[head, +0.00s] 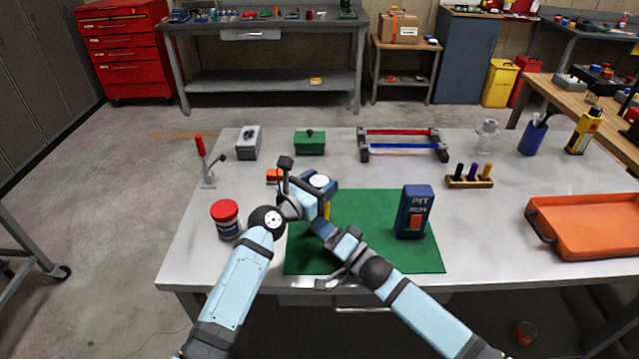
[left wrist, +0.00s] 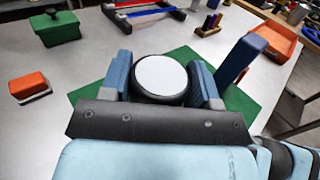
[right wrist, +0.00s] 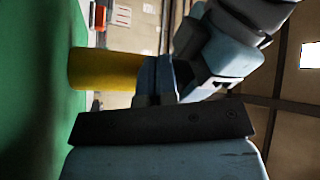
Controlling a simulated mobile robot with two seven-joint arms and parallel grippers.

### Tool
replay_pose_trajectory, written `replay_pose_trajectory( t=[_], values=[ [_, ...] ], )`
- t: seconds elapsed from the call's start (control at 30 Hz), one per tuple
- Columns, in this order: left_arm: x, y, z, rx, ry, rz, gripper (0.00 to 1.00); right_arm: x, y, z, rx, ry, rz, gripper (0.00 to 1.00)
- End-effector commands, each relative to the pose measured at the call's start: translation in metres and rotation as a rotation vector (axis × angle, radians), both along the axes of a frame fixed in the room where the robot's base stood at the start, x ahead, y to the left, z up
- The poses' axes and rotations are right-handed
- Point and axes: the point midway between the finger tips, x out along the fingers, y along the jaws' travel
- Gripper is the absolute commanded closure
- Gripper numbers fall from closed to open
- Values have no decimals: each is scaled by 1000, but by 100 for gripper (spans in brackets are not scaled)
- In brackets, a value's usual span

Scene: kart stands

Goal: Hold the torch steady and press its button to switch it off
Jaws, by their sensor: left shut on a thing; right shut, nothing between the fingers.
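The torch has a yellow body and a dark, round head with a pale face (head: 319,181). It stands upright over the green mat (head: 365,258). My left gripper (head: 316,186) is shut around its head; in the left wrist view the pale face (left wrist: 160,76) sits between both blue fingers. My right gripper (head: 320,228) is shut and empty, lower down beside the torch. In the right wrist view its closed fingertips (right wrist: 157,75) are at the yellow body (right wrist: 105,70); I cannot tell if they touch. The button is not visible, and I cannot tell if the torch is lit.
A blue box with an orange switch (head: 407,195) stands on the mat to the right. A red-lidded jar (head: 226,222) is left of my left arm. An orange tray (head: 590,228) lies at the right. A rack with red and blue bars (head: 404,147) stands behind.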

Motion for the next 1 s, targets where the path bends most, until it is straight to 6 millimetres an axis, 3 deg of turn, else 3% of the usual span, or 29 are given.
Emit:
replay_pose_trajectory(
  t=[0.47,1.0],
  values=[
    [0,0,0,1,1,0,75,-10,-1,-1,0,2,1,100],
    [0,0,0,1,1,0,75,-61,-5,-1,0,2,1,100]
  ],
)
